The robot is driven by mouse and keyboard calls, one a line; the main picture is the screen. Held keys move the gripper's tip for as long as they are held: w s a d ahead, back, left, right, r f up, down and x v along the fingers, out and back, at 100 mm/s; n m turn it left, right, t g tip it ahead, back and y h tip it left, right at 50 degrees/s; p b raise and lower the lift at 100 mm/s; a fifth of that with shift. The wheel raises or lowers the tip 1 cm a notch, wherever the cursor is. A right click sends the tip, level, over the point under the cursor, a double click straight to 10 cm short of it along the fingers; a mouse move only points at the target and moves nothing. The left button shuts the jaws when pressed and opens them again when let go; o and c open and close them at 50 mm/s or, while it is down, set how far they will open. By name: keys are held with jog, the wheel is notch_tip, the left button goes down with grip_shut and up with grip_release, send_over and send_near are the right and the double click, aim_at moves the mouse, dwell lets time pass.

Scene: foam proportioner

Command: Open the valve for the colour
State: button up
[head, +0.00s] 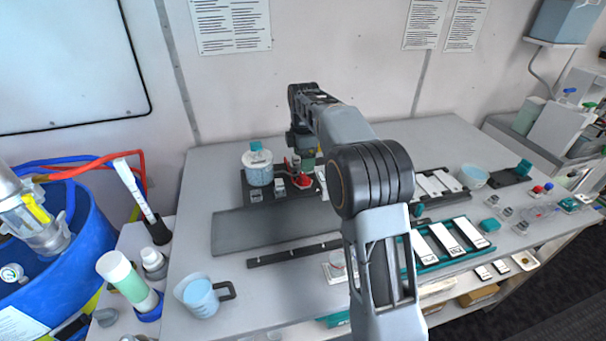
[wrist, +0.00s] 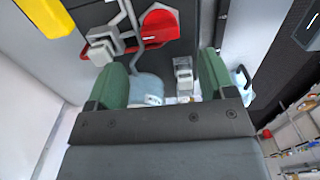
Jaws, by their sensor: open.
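A red part (head: 298,183), which may be the valve's handle, sits on a dark plate at the back of the bench. In the wrist view a red lever-like part (wrist: 160,24) with grey fittings lies just beyond my fingertips. I cannot tell for sure which valve serves the colour, or how far it is turned. My gripper (wrist: 162,62) is open, its two green fingers apart with nothing clamped between them. In the head view my gripper (head: 307,160) is above and beside the red part, partly hidden by my arm.
A white container with a teal lid (head: 258,165) stands left of the red part. Small clear blocks (head: 256,195) sit in front of it. A grey mat (head: 235,235) lies bare, and a jug (head: 201,297) stands front left. A teal tray (head: 415,258) is to the right.

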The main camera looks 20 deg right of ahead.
aim_at(304, 176)
notch_tip(304, 176, down, 6)
jog(key=shift+f+p, duration=0.25)
jog(key=shift+p, duration=0.1)
jog(key=shift+c, duration=0.3)
